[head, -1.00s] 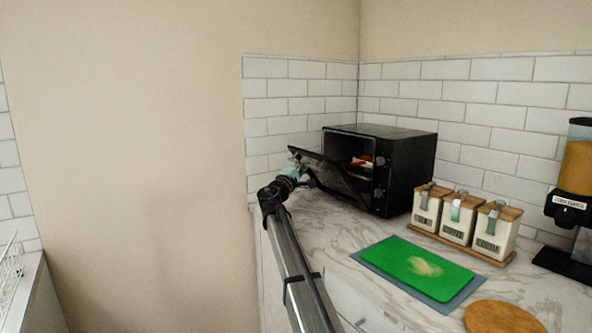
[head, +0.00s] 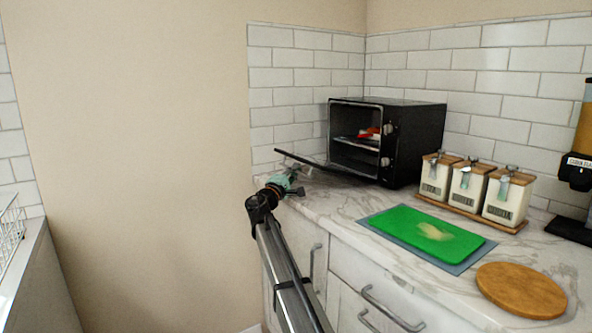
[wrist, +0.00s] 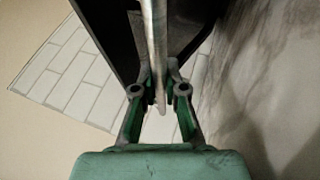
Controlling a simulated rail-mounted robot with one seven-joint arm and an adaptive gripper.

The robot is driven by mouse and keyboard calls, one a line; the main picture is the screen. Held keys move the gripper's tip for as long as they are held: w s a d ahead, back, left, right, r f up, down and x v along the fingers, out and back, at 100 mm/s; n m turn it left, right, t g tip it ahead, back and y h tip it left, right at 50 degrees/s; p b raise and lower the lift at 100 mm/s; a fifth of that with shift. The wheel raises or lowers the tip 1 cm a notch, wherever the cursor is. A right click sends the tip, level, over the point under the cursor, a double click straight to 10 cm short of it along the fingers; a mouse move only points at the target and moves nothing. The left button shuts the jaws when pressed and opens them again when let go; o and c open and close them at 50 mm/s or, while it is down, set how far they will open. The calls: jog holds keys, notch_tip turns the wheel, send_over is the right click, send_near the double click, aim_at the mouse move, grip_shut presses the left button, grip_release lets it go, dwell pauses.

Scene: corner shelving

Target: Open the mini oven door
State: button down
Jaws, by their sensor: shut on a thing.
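The black mini oven (head: 418,145) stands in the corner of the counter. Its door (head: 330,169) is swung down to nearly flat at the front left, and the cavity with a rack and a small red item (head: 368,132) is exposed. My gripper (head: 299,175) is at the door's outer edge, shut on the door handle. In the wrist view, the metal handle bar (wrist: 154,40) runs between the fingers of my gripper (wrist: 159,88), with the dark door behind it.
Three labelled canisters (head: 467,189) stand on a wooden tray right of the oven. A green cutting board (head: 420,231), a round wooden board (head: 521,290) and a dispenser (head: 580,170) are on the marble counter. Tiled walls close off the back.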

dwell(0.3)
jog(key=c, duration=1.2)
grip_release()
jog(key=v, duration=1.2)
jog(key=shift+f, duration=0.1)
